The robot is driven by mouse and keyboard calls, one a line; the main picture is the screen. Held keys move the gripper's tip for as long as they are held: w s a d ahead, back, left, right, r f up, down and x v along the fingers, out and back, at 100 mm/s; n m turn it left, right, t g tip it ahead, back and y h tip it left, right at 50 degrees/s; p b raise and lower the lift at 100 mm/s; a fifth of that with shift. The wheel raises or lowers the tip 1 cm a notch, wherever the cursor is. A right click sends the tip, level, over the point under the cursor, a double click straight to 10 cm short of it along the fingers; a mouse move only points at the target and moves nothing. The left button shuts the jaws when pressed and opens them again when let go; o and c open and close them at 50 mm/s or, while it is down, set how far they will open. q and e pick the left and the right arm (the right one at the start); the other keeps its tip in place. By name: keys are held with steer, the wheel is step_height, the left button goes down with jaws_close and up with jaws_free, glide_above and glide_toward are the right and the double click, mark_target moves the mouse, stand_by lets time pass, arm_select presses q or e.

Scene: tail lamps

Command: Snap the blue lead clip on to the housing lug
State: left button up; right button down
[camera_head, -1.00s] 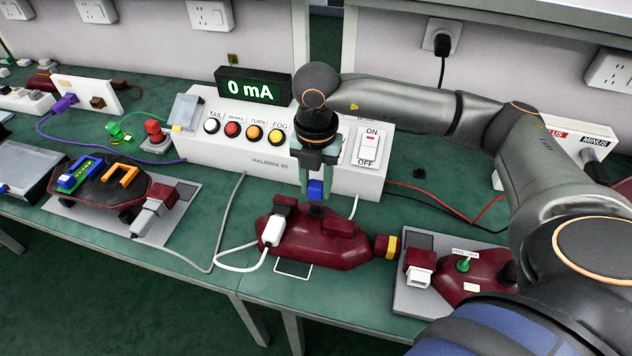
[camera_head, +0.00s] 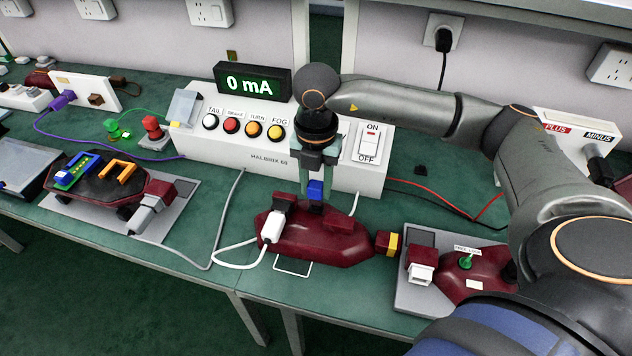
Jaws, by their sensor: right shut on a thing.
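The blue lead clip (camera_head: 315,190) is between the fingertips of my right gripper (camera_head: 315,184), which is shut on it. The gripper points down from above, just over the back part of the dark red lamp housing (camera_head: 325,240) in the middle of the bench. The housing lug is hard to make out. It seems hidden behind or under the clip and fingers, so I cannot tell whether clip and lug touch. A white connector (camera_head: 272,228) with a white lead is on the left of the housing. My left gripper is not in view.
The white tester box (camera_head: 270,150) with coloured buttons and a 0 mA display (camera_head: 252,82) stands close behind the gripper. Another red lamp (camera_head: 478,272) sits on a grey plate at right. A dark lamp (camera_head: 98,188) lies on a plate at left.

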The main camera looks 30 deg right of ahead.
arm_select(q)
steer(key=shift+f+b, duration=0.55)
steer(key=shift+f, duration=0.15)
arm_select(e)
steer(key=shift+f, duration=0.85)
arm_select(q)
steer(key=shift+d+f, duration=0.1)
arm_select(e)
steer(key=shift+s+f, duration=0.1)
steer(key=shift+f, duration=0.1)
steer(key=shift+c, duration=2.2)
jaws_free()
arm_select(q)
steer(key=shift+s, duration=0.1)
arm_select(e)
steer(key=shift+r, duration=0.1)
step_height(320, 180, up, 11)
steer(key=shift+f+p, duration=0.1)
steer(key=shift+p, duration=0.35)
steer(key=shift+r, duration=0.7)
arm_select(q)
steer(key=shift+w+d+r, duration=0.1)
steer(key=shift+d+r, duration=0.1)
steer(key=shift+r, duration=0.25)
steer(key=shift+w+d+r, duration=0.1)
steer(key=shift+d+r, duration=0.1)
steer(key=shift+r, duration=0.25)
arm_select(e)
steer(key=shift+r, duration=0.1)
